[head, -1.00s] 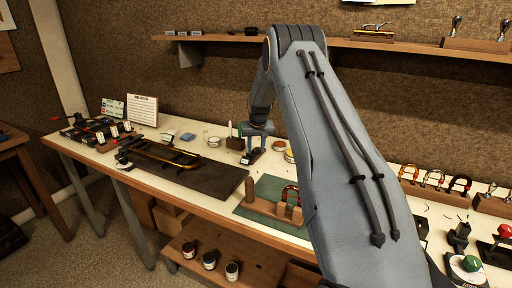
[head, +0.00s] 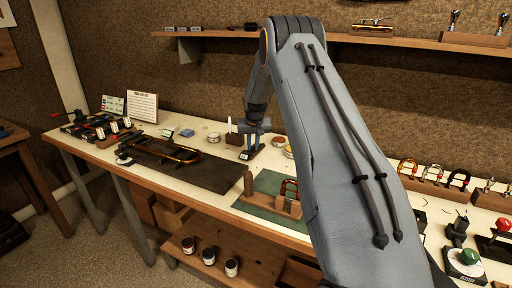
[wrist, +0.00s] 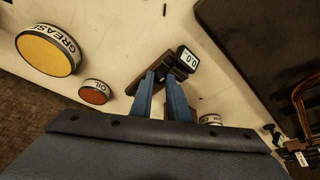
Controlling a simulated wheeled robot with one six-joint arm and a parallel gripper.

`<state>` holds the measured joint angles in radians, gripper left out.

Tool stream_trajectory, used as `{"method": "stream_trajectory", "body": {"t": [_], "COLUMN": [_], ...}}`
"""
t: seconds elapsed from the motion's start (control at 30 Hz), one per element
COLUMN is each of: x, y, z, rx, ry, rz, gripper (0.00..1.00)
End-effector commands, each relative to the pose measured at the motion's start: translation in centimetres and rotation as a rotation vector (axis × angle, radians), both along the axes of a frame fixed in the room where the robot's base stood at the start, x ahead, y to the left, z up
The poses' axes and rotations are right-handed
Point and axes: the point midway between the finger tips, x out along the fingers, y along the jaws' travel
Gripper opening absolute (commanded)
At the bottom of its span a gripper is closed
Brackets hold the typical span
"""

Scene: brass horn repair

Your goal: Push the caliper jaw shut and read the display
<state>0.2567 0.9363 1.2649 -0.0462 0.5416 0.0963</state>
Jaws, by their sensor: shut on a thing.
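The caliper (wrist: 187,57) has a small display with a dark frame and lies just beyond my fingertips in the wrist view. Its display appears to read 0.0, seen tilted. In the head view, the caliper's display (head: 246,155) is a small dark box with a pale face on the bench. My gripper (wrist: 164,80) has blue fingers, which are shut on the caliper at its near side, with a narrow gap between them. The fingers hide the jaw, so I cannot tell its exact position. In the head view, my gripper (head: 254,140) reaches down at the caliper.
A yellow-lidded grease tin (wrist: 48,50) and a smaller oil tin (wrist: 95,92) stand left of the caliper in the wrist view. A dark mat (head: 185,168) with a brass horn slide lies to the left. A green mat (head: 270,190) holds a wooden block in front.

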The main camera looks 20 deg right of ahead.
Motion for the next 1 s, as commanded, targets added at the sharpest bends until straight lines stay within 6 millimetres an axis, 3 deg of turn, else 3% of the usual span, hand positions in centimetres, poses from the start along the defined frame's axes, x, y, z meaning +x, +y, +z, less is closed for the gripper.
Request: {"method": "stream_trajectory", "body": {"t": [0.17,0.2,0.3,0.67,1.0], "x": [-0.3,-0.3,-0.3,-0.3,-1.8], "y": [0.4,0.4,0.4,0.0,0.6], "z": [-0.1,-0.2,-0.2,0.1,3.9], "rx": [0.004,0.005,0.004,0.003,0.002], "ry": [0.011,0.011,0.01,0.007,0.006], "rz": [0.001,0.003,0.002,-0.001,0.0], "gripper": [0.0,0.17,0.34,0.34,0.34]}}
